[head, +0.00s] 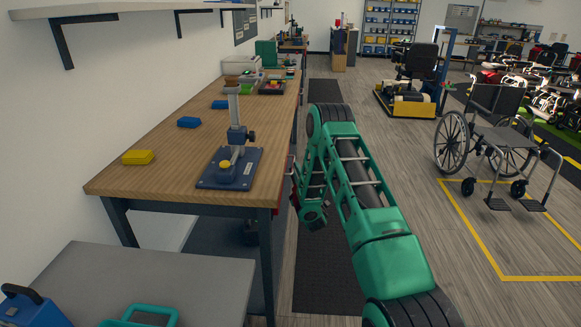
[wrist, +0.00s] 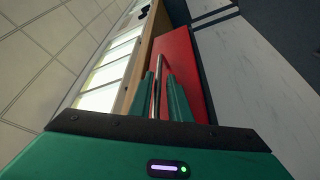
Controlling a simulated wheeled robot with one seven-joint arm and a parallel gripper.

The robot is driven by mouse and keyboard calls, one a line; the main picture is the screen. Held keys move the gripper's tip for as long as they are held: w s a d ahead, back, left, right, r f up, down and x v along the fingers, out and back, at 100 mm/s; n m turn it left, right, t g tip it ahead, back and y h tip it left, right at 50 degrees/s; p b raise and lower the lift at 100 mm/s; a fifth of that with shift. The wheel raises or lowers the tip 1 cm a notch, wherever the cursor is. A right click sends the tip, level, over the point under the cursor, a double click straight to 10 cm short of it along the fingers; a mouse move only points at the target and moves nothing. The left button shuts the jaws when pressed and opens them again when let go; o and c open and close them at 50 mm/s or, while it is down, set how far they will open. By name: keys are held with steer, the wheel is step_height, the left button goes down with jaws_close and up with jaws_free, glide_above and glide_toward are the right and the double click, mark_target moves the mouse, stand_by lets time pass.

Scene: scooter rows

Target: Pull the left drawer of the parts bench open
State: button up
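The parts bench (head: 160,178) has a wooden top and dark legs, and stands left of my arm in the head view. In the wrist view a red drawer front (wrist: 188,50) lies under the wooden edge (wrist: 150,48), with a thin silver bar handle (wrist: 160,70). My gripper (wrist: 160,88) reaches to it. Its two green fingers stand apart, one on each side of the bar, with a gap showing. Whether either finger touches the bar is unclear. In the head view the drawer front and fingertips are mostly hidden, and I cannot tell whether the drawer is shut.
A grey table (head: 200,275) is at the near left.

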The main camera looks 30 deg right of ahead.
steer(key=shift+x, duration=2.25)
